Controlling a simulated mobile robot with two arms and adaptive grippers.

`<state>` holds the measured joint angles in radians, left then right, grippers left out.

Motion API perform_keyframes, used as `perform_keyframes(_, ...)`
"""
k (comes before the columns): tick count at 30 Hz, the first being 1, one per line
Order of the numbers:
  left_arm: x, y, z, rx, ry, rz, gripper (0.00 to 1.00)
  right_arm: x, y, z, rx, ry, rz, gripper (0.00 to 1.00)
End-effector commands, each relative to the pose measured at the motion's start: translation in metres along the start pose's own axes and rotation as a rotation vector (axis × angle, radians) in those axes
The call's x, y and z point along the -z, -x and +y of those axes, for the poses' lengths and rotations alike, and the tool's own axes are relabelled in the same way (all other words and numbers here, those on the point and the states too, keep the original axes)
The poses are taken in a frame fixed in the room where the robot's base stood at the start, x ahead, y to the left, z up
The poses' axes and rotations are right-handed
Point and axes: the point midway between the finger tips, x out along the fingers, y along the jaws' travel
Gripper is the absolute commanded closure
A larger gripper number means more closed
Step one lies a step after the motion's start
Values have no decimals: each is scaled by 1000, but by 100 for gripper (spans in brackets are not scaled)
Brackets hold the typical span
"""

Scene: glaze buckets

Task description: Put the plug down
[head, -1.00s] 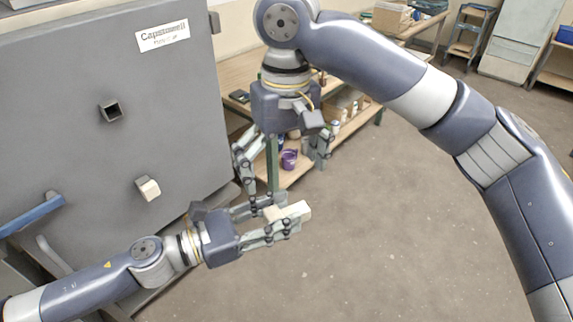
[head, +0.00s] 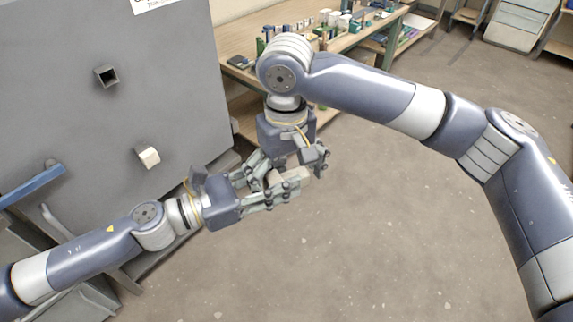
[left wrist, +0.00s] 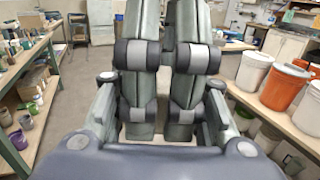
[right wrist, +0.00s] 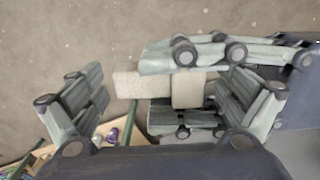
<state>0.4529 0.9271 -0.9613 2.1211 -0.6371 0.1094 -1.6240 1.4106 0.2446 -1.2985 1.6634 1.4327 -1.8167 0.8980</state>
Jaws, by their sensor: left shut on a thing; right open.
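A pale T-shaped plug (head: 288,174) is held in my left gripper (head: 280,184), away from the kiln front. In the right wrist view the plug's wide block (right wrist: 187,90) and narrower stem (right wrist: 127,85) show between the left fingers. My right gripper (right wrist: 160,92) is open, with one finger on each side of the plug, apart from it. In the left wrist view the shut left fingers (left wrist: 160,70) hide the plug. The grey kiln front (head: 60,110) has an empty square port (head: 106,76) and a lower port with a pale plug (head: 148,157) sticking out.
A wooden bench (head: 235,42) with small bottles and boxes stands behind the right arm. A blue handle (head: 32,186) juts from the kiln. The left wrist view shows white (left wrist: 254,70) and orange (left wrist: 285,86) buckets on a shelf. The floor at right is clear.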

Motion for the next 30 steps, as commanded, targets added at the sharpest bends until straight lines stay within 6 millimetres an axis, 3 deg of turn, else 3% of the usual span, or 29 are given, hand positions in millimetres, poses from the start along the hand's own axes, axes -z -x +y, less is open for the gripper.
perform_keyframes(8,0,0,0,0,0,-1,87,0,-2,0,0,0,0,6)
perform_keyframes(15,0,0,0,0,0,-1,87,0,-2,0,0,1,0,55)
perform_keyframes(18,-1,0,0,0,-1,-1,87,0,-2,0,1,1,0,55)
perform_keyframes(19,-1,0,0,0,-1,-2,57,0,-1,-1,1,1,0,55)
perform_keyframes(21,-1,0,0,1,-1,-2,41,0,-1,-1,1,2,0,55)
perform_keyframes(30,0,0,0,0,0,0,38,0,-1,0,0,1,0,55)
